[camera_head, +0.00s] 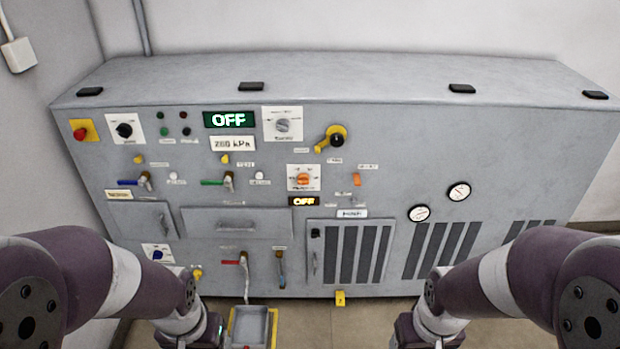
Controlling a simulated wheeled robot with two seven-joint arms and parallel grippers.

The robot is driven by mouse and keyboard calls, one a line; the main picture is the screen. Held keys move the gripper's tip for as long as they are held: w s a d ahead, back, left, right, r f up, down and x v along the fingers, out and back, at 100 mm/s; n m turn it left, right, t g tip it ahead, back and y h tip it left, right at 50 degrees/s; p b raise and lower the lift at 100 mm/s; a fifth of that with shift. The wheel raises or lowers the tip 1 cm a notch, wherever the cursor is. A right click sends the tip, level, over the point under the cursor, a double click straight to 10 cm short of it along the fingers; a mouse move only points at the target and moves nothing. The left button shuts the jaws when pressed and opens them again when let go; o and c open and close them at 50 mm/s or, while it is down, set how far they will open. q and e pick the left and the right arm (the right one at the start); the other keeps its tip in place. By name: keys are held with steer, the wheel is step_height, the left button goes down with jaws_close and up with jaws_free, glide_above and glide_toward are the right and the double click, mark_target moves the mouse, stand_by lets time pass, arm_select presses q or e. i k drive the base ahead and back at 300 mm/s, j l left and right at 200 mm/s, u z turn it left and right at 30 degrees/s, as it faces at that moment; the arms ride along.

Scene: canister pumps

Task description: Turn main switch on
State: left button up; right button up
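A wide grey control cabinet (390,150) stands ahead of me. At its upper left, a black rotary knob (124,130) sits on a white plate, beside a red button (81,134) on a yellow square. A grey rotary dial (282,125) is on a white plate right of a green-lit OFF display (228,119). An orange rotary switch (303,179) sits above an amber OFF display (304,201). Labels are too small to read, so I cannot tell which is the main switch.
A yellow-and-black lever (333,138), coloured valve handles (227,182), a blue knob (157,255) and two gauges (459,191) are on the front. A grey tray (250,327) juts out low. Space before the upper panel is clear.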

mark_target(124, 130)
steer(key=i+j+z, duration=0.2)
steer(key=i+j, duration=1)
steer(key=j, duration=0.15)
